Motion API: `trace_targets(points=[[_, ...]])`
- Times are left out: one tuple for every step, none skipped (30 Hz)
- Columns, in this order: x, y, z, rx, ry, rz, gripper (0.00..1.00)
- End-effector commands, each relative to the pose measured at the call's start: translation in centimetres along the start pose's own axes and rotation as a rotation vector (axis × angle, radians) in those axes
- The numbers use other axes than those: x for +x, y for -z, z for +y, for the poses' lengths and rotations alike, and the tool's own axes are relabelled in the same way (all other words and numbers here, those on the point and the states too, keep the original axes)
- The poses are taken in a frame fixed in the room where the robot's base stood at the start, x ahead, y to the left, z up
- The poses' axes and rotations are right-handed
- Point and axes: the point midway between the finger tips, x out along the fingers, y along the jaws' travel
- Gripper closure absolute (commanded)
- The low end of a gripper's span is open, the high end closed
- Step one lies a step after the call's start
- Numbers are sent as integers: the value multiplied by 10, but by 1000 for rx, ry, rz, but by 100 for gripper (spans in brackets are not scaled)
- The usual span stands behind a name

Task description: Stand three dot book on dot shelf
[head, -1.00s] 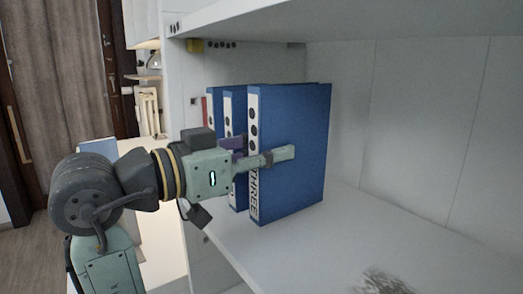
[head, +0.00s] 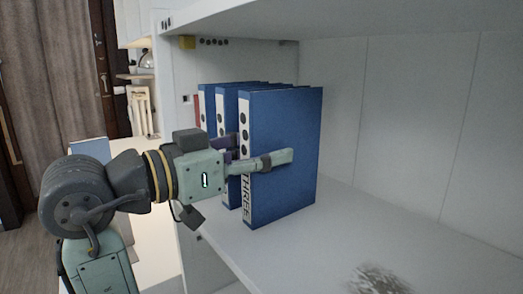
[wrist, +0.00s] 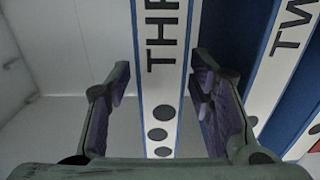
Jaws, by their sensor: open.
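The blue three dot book (head: 285,125), a binder with a white spine marked with dots and "THREE", stands upright on the white shelf (head: 330,240). Its spine (wrist: 160,75) fills the middle of the wrist view. My gripper (head: 262,158) is open, with one finger along the book's near side and the other finger mostly hidden behind it. In the wrist view, my gripper (wrist: 158,90) has a finger on each side of the spine, with visible gaps.
Other blue binders stand just to the left, including one marked "TW" (wrist: 285,55) close to a finger. A red item (head: 197,108) shows beyond them. A dark speckled patch (head: 378,280) lies at the shelf front.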

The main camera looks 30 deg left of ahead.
Motion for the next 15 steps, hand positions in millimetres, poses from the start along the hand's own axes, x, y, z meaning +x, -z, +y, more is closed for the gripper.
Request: trace_targets(points=[[0, 0, 0, 0, 0, 0, 52], [0, -1, 0, -1, 0, -3, 52], [0, -1, 0, -1, 0, -3, 52], [-1, -1, 0, -1, 0, -3, 52], [-2, -1, 0, -1, 0, -3, 52], [-5, -1, 0, -1, 1, -3, 52], [-8, -1, 0, -1, 1, -2, 52], [-12, 0, -1, -1, 1, -1, 52], [-18, 0, -1, -1, 2, 0, 52], [-23, 0, -1, -1, 2, 0, 52], [-29, 0, -1, -1, 2, 0, 52], [-38, 0, -1, -1, 3, 1, 52], [-45, 0, -1, -1, 4, 1, 52], [-52, 0, 0, 0, 3, 1, 52], [-60, 0, -1, -1, 3, 1, 52]])
